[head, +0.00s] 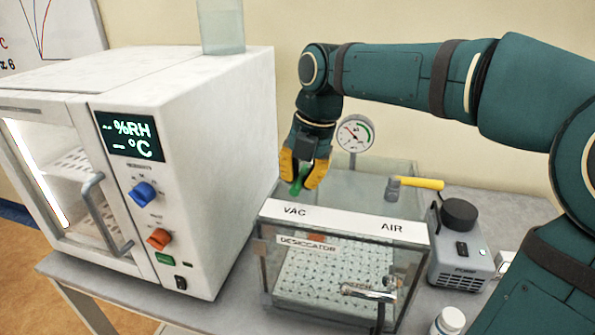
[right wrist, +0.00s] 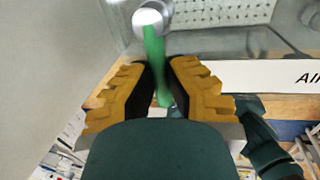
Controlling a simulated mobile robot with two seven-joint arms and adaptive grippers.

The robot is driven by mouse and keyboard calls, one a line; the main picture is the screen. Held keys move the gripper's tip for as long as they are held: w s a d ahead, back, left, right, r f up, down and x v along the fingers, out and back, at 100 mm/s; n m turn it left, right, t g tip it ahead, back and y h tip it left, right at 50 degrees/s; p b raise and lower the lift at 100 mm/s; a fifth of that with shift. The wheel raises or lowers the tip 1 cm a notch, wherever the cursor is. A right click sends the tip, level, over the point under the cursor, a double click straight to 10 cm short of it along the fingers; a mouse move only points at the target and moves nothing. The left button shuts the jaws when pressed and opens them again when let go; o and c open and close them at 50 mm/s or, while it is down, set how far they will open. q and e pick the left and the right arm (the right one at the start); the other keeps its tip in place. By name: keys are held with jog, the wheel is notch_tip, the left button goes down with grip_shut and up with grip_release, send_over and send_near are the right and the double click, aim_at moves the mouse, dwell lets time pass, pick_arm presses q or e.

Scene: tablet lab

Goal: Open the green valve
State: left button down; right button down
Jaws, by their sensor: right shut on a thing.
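The green valve handle (head: 299,182) is at the VAC end of the desiccator (head: 345,285), on its top. In the right wrist view the green handle (right wrist: 155,60) runs from a round pale metal hub (right wrist: 147,18) down between my fingers. My right gripper (head: 304,178) is shut on the handle, with yellow fingers on both sides of it; it also shows in the right wrist view (right wrist: 163,88). The fingers hide part of the handle in the head view. My left gripper is not in view.
A yellow-handled valve (head: 418,183) stands at the AIR end. A pressure gauge (head: 355,134) rises behind the desiccator. A white humidity chamber (head: 210,190) stands close on the left. A grey pump (head: 462,250) and a white-capped bottle (head: 450,321) are on the right.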

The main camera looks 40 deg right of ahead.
jog(key=shift+s+f, duration=0.1)
jog(key=shift+f, duration=0.1)
jog(key=c, duration=0.9)
grip_release()
jog(key=shift+r, duration=0.1)
jog(key=r, duration=0.4)
jog(key=s+d+r, duration=0.1)
jog(key=r, duration=0.6)
jog(key=shift+s+d+r, duration=0.3)
jog(key=shift+r, duration=0.1)
